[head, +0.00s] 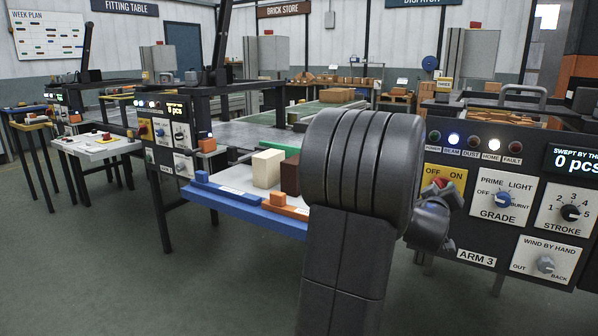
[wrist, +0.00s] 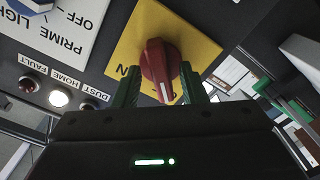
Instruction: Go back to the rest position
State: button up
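My gripper (wrist: 160,88) is at the ARM 3 panel, at the red rotary switch (wrist: 158,68) on its yellow plate (wrist: 201,45). In the wrist view its green fingers stand one on each side of the switch handle, with gaps visible beside it. The handle's white mark points to the bottom of that view. In the head view my dark arm stands in front of the panel; the red switch (head: 452,184) shows just above my wrist, and the fingers cannot be made out.
A blue-edged shelf (head: 237,205) with blocks stands left of my arm. The floor (head: 110,285) at front left is clear.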

jog(key=m, duration=0.7)
jog(key=shift+p, duration=0.3)
jog(key=shift+f, duration=0.1)
jog(key=shift+a, duration=0.1)
